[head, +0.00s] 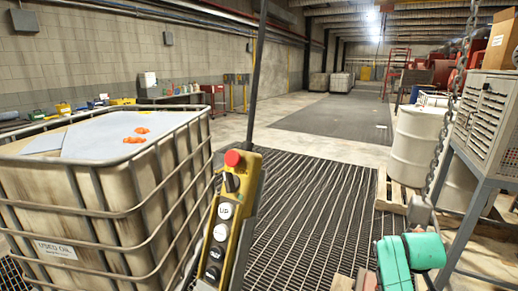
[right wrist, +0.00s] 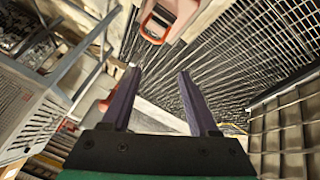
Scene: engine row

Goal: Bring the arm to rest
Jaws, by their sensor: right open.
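My right gripper (right wrist: 158,78) shows in the right wrist view, its two purple fingers spread apart with nothing between them. Floor grating lies beyond the fingers. In the head view, teal parts at the lower right appear to belong to my right arm; its fingers cannot be made out there. My left arm and gripper do not show in either view.
A yellow pendant control (head: 228,215) hangs close in front. A caged used-oil tank (head: 110,215) stands at left. A hanging chain (head: 445,130), pale drums (head: 415,145) and a grey metal cabinet (head: 485,118) are at right. Open grating (head: 310,205) lies between.

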